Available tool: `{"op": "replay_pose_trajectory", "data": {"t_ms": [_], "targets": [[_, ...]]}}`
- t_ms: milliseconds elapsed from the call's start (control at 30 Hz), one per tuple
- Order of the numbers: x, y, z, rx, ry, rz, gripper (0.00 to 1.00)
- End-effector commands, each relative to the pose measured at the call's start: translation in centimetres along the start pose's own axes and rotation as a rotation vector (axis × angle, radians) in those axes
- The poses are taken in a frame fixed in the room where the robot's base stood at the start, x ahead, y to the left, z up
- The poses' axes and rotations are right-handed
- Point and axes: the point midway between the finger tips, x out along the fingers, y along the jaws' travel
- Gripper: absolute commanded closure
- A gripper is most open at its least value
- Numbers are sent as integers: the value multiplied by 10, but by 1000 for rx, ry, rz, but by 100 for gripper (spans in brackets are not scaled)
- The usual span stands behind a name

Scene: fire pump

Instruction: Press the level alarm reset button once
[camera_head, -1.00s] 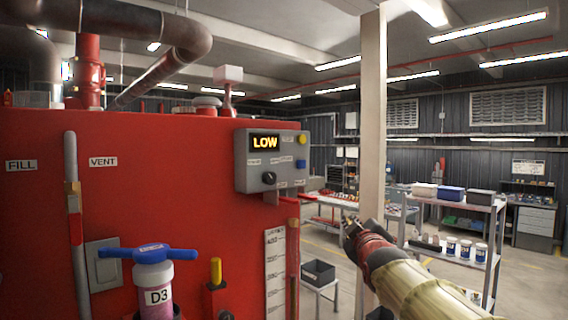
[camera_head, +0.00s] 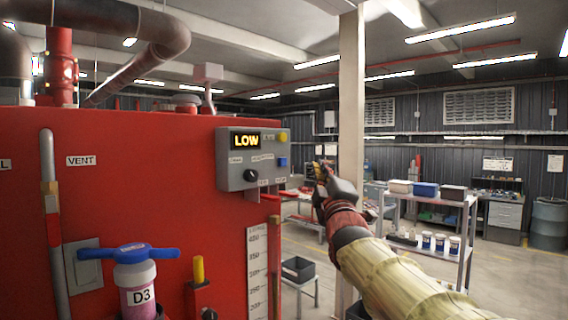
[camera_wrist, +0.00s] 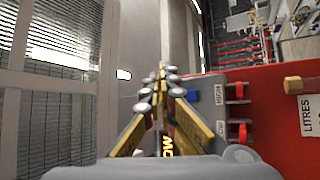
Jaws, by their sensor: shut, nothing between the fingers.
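A grey control box (camera_head: 237,172) is fixed on the upper right of a red tank (camera_head: 140,180). Its display (camera_head: 246,140) reads LOW in yellow letters. A yellow round part (camera_head: 283,137), a blue button (camera_head: 282,162) and a black knob (camera_head: 251,175) are on its face; their labels are too small to read. My gripper (camera_head: 321,170) is shut and empty, right of the box and apart from it in the head view. In the wrist view, the shut fingertips (camera_wrist: 161,70) appear above and left of the blue button (camera_wrist: 192,96). The display is partly hidden there.
A blue-handled valve (camera_head: 130,254) marked D3 and a yellow-topped part (camera_head: 198,270) stand before the tank. A pale post (camera_head: 351,90) rises behind my gripper. A shelf (camera_head: 440,200) with bins and tubs stands at the right. Floor beyond is partly open.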

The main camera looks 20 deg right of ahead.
Motion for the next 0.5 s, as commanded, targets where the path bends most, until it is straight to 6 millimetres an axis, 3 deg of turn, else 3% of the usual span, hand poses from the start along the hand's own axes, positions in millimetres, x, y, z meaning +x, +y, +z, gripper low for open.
{"op": "replay_pose_trajectory", "data": {"t_ms": [500], "targets": [[43,-28,-32,3,2,-4,100]]}}
